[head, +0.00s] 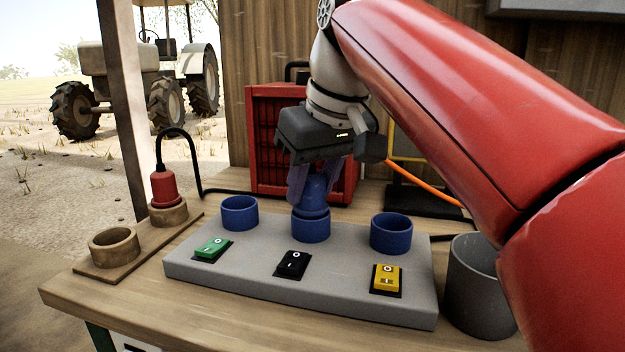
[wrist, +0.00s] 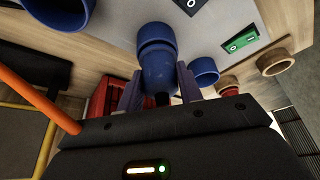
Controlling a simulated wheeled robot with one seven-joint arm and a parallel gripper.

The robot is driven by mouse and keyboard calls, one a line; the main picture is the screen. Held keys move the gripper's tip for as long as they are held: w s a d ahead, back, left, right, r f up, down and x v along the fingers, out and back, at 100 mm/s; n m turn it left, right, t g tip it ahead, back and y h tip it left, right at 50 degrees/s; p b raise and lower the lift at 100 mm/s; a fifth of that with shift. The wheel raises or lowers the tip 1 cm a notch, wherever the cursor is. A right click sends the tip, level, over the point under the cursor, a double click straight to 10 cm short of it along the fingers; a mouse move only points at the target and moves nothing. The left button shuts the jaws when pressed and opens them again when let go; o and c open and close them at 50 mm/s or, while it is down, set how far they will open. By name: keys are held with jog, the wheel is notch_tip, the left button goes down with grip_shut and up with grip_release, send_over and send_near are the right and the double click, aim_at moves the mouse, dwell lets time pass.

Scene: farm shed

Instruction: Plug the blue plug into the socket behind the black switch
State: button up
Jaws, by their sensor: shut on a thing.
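The blue plug (head: 314,192) is upright at the middle blue socket (head: 310,230), directly behind the black switch (head: 292,263) on the grey panel (head: 340,293). My gripper (head: 312,178) points down and is shut on the plug's body. The plug's lower end meets the socket rim; how deep it sits inside cannot be told. In the wrist view the plug (wrist: 158,75) lies between the two fingers, in line with the socket (wrist: 156,38).
Empty blue sockets stand left (head: 239,213) and right (head: 391,234), behind the green (head: 212,248) and yellow switches (head: 387,278). A red plug (head: 164,188) stands in a wooden holder; another holder (head: 114,247) is empty. A grey cup (head: 478,290) and red heater (head: 268,140) are nearby.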

dwell(0.3)
jog(key=o, duration=1.2)
jog(key=shift+f, duration=0.1)
jog(key=shift+c, duration=0.2)
notch_tip(320, 180, up, 6)
jog(key=p, duration=0.5)
jog(key=shift+r, duration=1.55)
